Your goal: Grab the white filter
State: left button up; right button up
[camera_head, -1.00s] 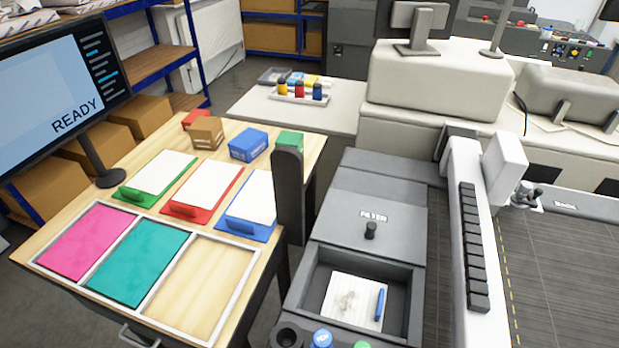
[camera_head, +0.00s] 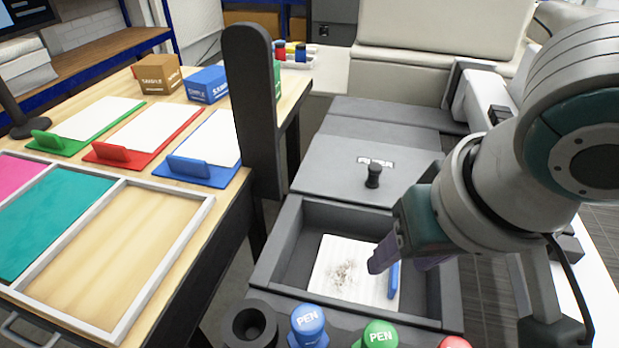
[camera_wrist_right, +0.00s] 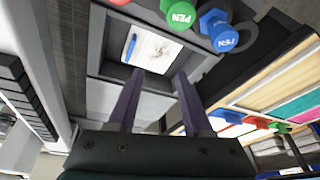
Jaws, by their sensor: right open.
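The white filter (camera_head: 338,272) is a flat white square with grey-brown grime in its middle and a blue strip (camera_head: 393,280) along its right edge. It lies in the open dark grey compartment (camera_head: 292,240). My right gripper (camera_head: 405,265) is above the right part of the compartment, pointing down, and overlaps the filter's right edge in the head view. In the right wrist view the two fingers are apart with nothing between them, and the filter (camera_wrist_right: 158,47) lies beyond their tips. My left gripper is not in view.
A grey lid marked FILTER with a black knob (camera_head: 373,175) lies behind the compartment. Blue (camera_head: 308,322) and green (camera_head: 379,335) PEN caps and a red one stand in front. A dark post (camera_head: 252,110) rises at the left, beside a wooden table with coloured clipboards and a divided tray.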

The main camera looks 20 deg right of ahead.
aim_at(396, 270)
jog(key=w+d+f+m+b, duration=0.1)
jog(key=w+d+f+b, duration=0.1)
jog(key=f, duration=0.3)
jog(key=w+d+f+m+h+b, duration=0.1)
jog(key=w+d+f+b, duration=0.1)
jog(key=d+f+b, duration=0.1)
jog(key=w+d+f+m+h+b, duration=0.1)
jog(key=w+d+f+m+b, duration=0.1)
jog(key=f+b, duration=0.3)
jog(key=shift+s+x, duration=0.1)
jog(key=shift+x, duration=0.6)
jog(key=shift+s+x, duration=0.15)
jog(key=shift+x, duration=0.5)
jog(key=x, duration=0.2)
jog(key=b+x, duration=0.1)
jog(key=x, duration=0.2)
jog(key=shift+w, duration=0.45)
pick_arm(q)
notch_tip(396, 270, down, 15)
pick_arm(e)
jog(key=shift+r, duration=0.1)
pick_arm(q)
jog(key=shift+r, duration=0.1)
pick_arm(e)
grip_shut()
